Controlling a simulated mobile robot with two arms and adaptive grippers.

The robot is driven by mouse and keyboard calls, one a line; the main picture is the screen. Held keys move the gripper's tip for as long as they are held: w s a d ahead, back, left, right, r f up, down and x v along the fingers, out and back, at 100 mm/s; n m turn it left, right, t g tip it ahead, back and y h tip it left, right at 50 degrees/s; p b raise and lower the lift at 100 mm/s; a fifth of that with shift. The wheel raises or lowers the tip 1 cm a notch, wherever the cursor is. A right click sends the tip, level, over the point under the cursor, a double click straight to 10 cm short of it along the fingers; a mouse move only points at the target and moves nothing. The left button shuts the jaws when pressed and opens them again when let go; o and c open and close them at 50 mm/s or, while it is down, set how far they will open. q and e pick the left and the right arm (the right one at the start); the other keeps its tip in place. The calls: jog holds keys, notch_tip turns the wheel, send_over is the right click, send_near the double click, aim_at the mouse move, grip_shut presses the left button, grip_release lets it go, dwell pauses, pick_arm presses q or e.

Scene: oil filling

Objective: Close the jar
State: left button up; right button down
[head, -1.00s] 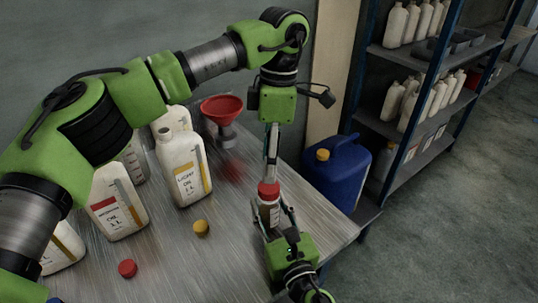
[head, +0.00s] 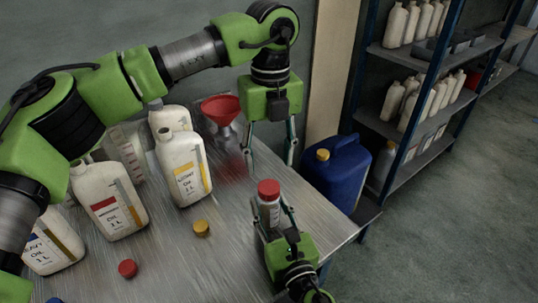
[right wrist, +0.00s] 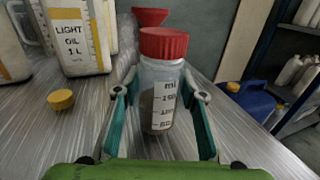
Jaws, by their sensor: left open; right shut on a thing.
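The jar (head: 268,208) is a small clear container with a white label, dark contents and a red lid (head: 269,187) sitting on its top. My right gripper (head: 273,218) is shut on the jar and holds it upright near the table's right edge. In the right wrist view the jar (right wrist: 159,100) stands between the two fingers, and the red lid (right wrist: 164,44) covers its mouth and looks level; how tightly it is screwed on I cannot tell. My left gripper (head: 270,158) is open and empty, pointing down above and behind the jar, apart from the lid.
The light oil bottle (head: 183,172) and other white bottles stand at the left. A red funnel (head: 221,108) stands behind. A yellow cap (head: 201,228) and a red cap (head: 127,268) lie on the table. A blue canister (head: 340,172) stands at the right.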

aim_at(269, 186)
pick_arm(q)
jog(key=n, duration=0.3)
jog(key=shift+r, duration=0.1)
jog(key=shift+s, duration=0.1)
jog(key=shift+f, duration=4.05)
